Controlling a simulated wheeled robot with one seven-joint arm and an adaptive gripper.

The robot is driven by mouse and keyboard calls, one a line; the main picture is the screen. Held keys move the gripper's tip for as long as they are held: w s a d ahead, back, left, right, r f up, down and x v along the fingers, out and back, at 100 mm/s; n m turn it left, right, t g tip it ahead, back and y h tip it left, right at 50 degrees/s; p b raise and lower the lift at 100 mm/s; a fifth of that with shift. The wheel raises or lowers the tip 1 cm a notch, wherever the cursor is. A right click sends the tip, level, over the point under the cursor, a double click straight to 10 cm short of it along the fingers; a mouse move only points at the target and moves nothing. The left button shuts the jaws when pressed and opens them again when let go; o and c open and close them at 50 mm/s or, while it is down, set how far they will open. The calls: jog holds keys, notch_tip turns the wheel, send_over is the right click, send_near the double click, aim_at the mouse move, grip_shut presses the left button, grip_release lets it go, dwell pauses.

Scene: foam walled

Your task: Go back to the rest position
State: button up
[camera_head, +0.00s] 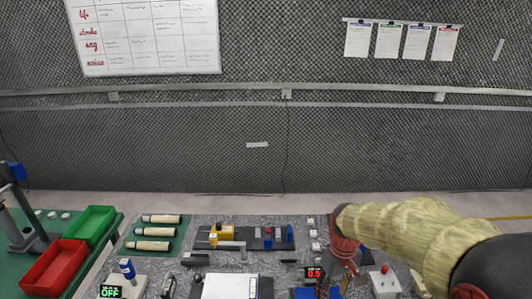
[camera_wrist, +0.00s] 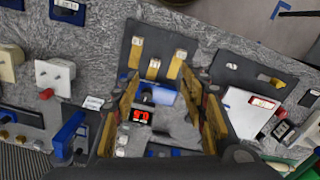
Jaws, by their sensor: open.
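My arm, in a pale yellow sleeve, reaches in from the right of the head view over the grey work table (camera_head: 205,232). My gripper (camera_head: 335,275) hangs above the right half of that table, partly hidden by its own links. In the wrist view my gripper (camera_wrist: 170,108) is open, its two fingers with worn yellow pads standing apart. Nothing is held between them. A blue-and-grey device with a red lit display (camera_wrist: 142,116) shows below, in the gap between the fingers. That display also shows beside the gripper in the head view (camera_head: 314,273).
A green bin (camera_head: 92,222) and a red bin (camera_head: 55,266) stand on a green table at left. Several pale cylinders (camera_head: 160,219), a yellow-and-blue fixture (camera_head: 226,234), a white plate (camera_head: 230,287) and a red-button box (camera_head: 384,280) crowd the grey table. The space above is clear.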

jog(key=s+r+m+t+b, duration=0.2)
jog(key=s+r, duration=0.3)
jog(key=s, duration=0.4)
jog(key=s+r+m+t+b, duration=0.1)
jog(key=s+r+t+b, duration=0.2)
jog(key=s+r, duration=0.3)
jog(key=shift+s+m+t, duration=0.4)
jog(key=shift+s, duration=1.15)
